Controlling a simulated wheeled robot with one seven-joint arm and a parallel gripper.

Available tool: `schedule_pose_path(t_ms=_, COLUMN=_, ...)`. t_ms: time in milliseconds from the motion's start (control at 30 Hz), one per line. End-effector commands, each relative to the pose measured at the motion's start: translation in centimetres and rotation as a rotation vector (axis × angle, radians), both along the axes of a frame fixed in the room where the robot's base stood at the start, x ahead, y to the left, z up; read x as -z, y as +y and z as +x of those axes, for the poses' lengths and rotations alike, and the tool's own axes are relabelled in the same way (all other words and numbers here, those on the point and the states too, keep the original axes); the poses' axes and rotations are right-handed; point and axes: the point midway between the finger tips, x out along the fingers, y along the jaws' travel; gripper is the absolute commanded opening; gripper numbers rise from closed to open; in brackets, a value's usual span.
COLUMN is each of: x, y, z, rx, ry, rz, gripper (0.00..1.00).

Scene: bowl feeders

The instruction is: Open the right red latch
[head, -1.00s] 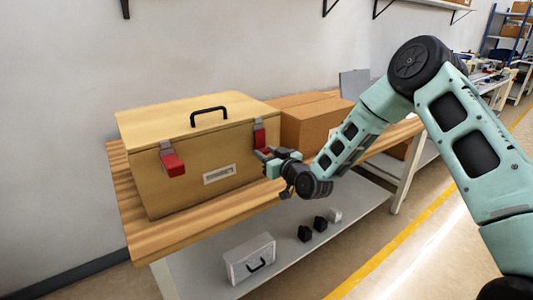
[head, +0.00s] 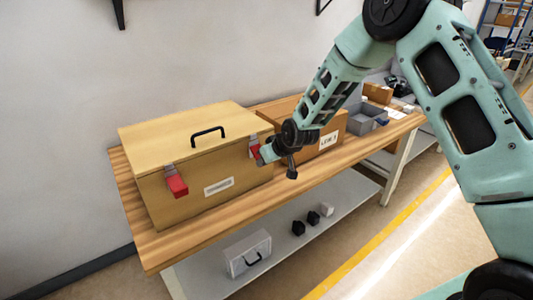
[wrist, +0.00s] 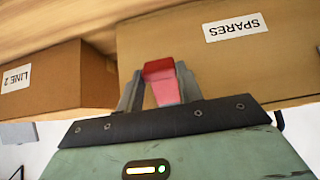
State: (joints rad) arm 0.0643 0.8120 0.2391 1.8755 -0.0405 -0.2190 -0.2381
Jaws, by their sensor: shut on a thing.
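The tan lidded box (head: 190,160) stands on the wooden bench with a black handle (head: 208,135) on its closed lid. Its left red latch (head: 177,185) hangs on the front face. The right red latch (head: 254,146) is at the right end of that face, partly hidden by my gripper. My gripper (head: 263,154) is at this latch, coming from the right. In the wrist view, the red latch piece (wrist: 160,75) sits between the two grey fingers of my gripper (wrist: 160,90), which is shut on it. The latch's exact angle is hard to tell.
A cardboard box (head: 330,140) labelled LINE 2 stands close on the right, behind my wrist; it also shows in the wrist view (wrist: 60,80). A grey bin (head: 367,118) is farther right. A lower shelf holds a white case (head: 248,254) and small blocks.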

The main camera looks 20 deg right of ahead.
Motion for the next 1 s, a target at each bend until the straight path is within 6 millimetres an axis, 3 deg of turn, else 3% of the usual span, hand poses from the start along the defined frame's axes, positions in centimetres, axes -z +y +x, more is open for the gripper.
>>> schedule_pose_path(t_ms=33, x=-1.2, y=0.1, z=0.1, rx=-0.002, ry=0.035, rz=-0.015, gripper=0.00)
schedule_pose_path(t_ms=500, x=-3.1, y=0.1, z=0.3, rx=-0.001, ry=0.350, rz=-0.118, gripper=0.00)
schedule_pose_path(t_ms=1000, x=-3.4, y=0.1, z=0.4, rx=-0.002, ry=0.436, rz=-0.146, gripper=0.00)
